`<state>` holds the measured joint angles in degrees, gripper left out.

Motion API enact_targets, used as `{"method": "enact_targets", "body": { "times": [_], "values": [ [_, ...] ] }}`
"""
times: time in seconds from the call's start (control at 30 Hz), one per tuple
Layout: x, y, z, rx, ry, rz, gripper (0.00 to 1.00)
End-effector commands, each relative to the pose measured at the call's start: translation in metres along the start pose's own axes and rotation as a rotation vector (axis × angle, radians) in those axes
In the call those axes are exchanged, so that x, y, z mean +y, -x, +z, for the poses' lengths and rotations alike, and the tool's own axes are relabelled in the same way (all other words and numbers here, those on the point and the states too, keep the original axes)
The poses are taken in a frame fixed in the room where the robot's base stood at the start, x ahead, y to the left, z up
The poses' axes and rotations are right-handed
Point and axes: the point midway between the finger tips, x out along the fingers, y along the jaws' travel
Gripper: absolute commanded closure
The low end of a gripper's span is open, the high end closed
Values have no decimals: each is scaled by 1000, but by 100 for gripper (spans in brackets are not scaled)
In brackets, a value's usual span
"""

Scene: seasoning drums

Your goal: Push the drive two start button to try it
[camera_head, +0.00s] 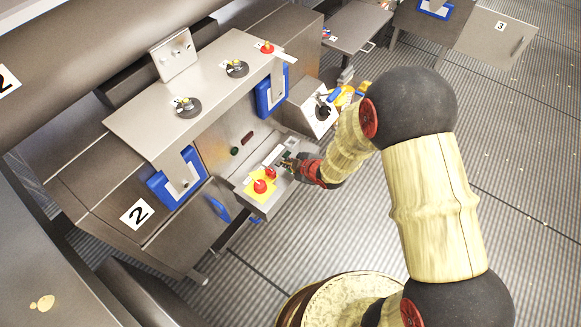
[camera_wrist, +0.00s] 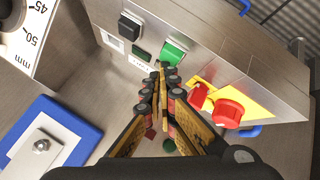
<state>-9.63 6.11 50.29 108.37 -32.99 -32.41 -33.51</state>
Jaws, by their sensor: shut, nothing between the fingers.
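A grey control box (camera_wrist: 265,75) carries a lit green square button (camera_wrist: 173,53), a dark green button (camera_wrist: 140,52) and a black button (camera_wrist: 130,26). It also shows in the head view (camera_head: 262,206). I cannot read which button is marked drive two start. My gripper (camera_wrist: 161,72) is shut and empty, its fingertips just below the bright green button in the wrist view; I cannot tell whether they touch the box. In the head view my gripper (camera_head: 286,162) is at the box's far end, hiding part of its face.
A red emergency knob (camera_wrist: 228,112) and a red switch (camera_wrist: 200,95) sit on a yellow plate beside the buttons. A red button (camera_head: 248,135) and a green button (camera_head: 235,151) are on the machine panel behind. A "2" label (camera_head: 137,213) marks the machine. Floor at right is open.

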Motion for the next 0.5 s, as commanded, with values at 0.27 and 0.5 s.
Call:
{"method": "enact_targets", "body": {
  "times": [0.27,0.5],
  "values": [
    [-2,-2,2,0,0,0,100],
    [-3,-4,3,0,0,0,100]
  ]
}}
